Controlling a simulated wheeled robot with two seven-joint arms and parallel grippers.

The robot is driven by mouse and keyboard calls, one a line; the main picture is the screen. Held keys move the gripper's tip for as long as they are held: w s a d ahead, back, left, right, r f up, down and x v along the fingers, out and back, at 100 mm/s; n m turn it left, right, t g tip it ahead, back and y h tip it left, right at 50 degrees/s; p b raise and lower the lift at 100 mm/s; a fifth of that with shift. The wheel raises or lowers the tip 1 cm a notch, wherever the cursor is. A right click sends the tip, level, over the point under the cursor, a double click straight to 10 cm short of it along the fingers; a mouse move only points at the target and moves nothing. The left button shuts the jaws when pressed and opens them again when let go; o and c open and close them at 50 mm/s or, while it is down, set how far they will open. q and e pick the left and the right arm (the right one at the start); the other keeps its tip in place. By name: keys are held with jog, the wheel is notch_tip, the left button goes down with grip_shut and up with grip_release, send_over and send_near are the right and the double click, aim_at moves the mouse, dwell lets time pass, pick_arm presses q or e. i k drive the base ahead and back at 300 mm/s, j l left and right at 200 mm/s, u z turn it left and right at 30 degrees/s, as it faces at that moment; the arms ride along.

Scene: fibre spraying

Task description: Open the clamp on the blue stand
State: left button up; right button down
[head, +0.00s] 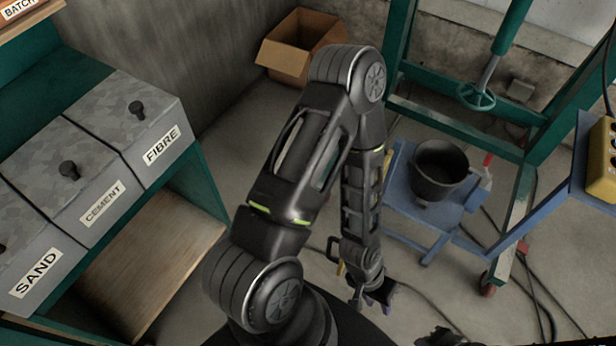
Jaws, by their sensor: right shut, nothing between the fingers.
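The blue stand (399,193) is right of centre and carries a black bucket (440,169). A small red part (487,161) shows at the bucket's right side; I cannot tell whether it is the clamp or how it is set. My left gripper (371,299) points down, below and left of the stand and apart from it. Its fingers are small and dark, so I cannot tell whether they are open. My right gripper (441,337) shows only as a dark part at the bottom edge, shut and empty, below the stand.
Cables lie on the floor at right. A yellow control box (601,165) is at the right edge. Bins (125,115) stand at left, a cardboard box (290,55) behind.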

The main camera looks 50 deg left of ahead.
aim_at(490, 156)
jog(key=j, duration=0.7)
jog(key=k+j, duration=0.1)
jog(key=j, duration=0.6)
